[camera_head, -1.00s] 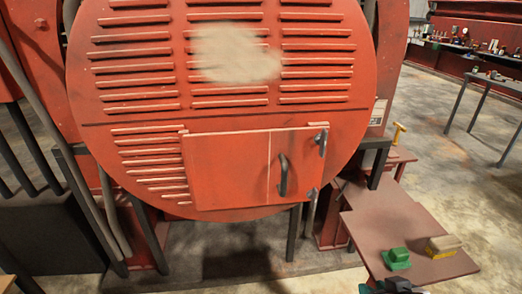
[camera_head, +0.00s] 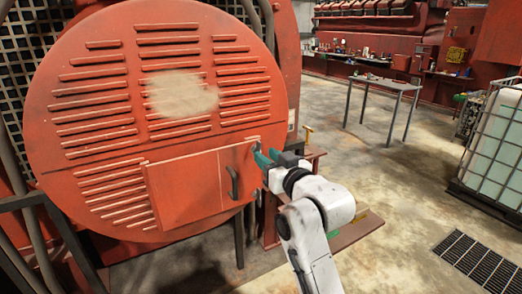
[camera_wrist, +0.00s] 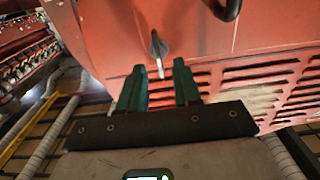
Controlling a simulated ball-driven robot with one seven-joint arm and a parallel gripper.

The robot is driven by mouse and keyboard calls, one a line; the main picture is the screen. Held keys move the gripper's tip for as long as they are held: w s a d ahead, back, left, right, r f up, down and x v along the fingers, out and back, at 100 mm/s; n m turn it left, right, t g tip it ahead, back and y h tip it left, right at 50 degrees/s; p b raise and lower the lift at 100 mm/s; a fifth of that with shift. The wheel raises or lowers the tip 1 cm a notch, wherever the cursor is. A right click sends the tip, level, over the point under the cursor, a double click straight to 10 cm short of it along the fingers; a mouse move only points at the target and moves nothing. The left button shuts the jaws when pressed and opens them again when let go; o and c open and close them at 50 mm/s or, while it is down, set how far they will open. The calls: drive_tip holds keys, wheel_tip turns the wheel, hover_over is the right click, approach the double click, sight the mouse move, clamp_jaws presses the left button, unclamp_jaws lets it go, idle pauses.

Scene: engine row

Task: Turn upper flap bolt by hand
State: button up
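The red flap (camera_head: 185,190) is closed on the lower part of the large round red cover, with a dark curved handle (camera_head: 233,184). The upper flap bolt is at the flap's upper right corner, mostly behind my gripper (camera_head: 267,158) in the head view. In the wrist view the bolt (camera_wrist: 158,46) is a small grey lever, just beyond my gripper (camera_wrist: 160,84) and nearly in line with the gap between its teal fingers. The fingers are apart with nothing between them. I see no contact with the bolt. The handle also shows at the top edge (camera_wrist: 228,8).
The louvred round cover (camera_head: 95,110) fills the left. A brown low platform (camera_head: 350,232) lies below my arm, partly hidden. A grey table (camera_head: 385,84) and a caged white tank (camera_head: 495,145) stand to the right, with open floor between.

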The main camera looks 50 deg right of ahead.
drive_tip(key=shift+x, duration=1.65)
drive_tip(key=shift+s, duration=0.1)
clamp_jaws()
